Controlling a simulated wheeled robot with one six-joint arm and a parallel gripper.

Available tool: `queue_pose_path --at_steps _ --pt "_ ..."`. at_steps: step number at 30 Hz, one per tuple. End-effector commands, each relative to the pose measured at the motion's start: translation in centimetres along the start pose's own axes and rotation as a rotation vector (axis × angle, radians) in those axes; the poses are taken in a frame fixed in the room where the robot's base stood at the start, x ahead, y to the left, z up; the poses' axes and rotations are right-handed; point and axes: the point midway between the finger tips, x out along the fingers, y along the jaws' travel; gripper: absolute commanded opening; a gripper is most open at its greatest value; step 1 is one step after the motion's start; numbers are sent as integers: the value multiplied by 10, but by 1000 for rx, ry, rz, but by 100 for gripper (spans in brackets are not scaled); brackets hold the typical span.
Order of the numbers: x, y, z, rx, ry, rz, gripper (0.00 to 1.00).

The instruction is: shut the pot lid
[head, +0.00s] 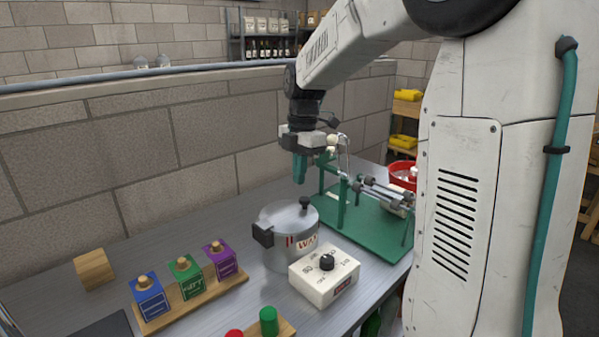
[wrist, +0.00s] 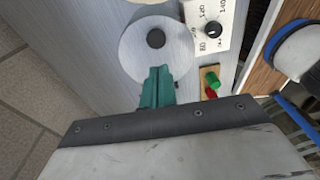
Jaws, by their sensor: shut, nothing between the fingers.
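The pot (head: 284,252) is a grey metal pot with a black side handle and a "WAX" label, standing on the bench. Its round grey lid (head: 280,216) with a black knob (head: 305,203) lies over the top; I cannot tell whether it is fully seated. In the wrist view the lid (wrist: 140,58) shows as a pale disc with its dark knob (wrist: 156,38). My gripper (head: 299,181) has green fingers, shut and empty, pointing down above the pot. In the wrist view the fingers (wrist: 156,72) overlap the lid's near edge; no contact is clear.
A white dial box (head: 324,278) stands close in front of the pot. A green stand (head: 372,226) with metal parts is to its right. Blue, green and purple blocks (head: 186,278) sit on a wooden board at left. Green (head: 268,320) and red buttons are at the front.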

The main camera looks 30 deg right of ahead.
Motion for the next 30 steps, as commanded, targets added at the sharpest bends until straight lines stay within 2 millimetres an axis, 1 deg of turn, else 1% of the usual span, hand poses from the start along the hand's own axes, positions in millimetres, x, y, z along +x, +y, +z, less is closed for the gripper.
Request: queue_pose_path --at_steps 2,5,8,10,15,21,25,30 --pt "-2 0 0 0 0 1 0" --pt "-10 1 -2 -2 -1 2 0" --pt "-26 2 -7 -6 -2 3 0" --pt "-41 3 -11 -10 -2 4 0" --pt "-73 4 15 -4 -1 2 0" --pt "-103 4 37 -6 -1 1 0" --pt "-114 5 45 -7 0 0 0" --pt "-119 4 48 -8 0 -1 0"
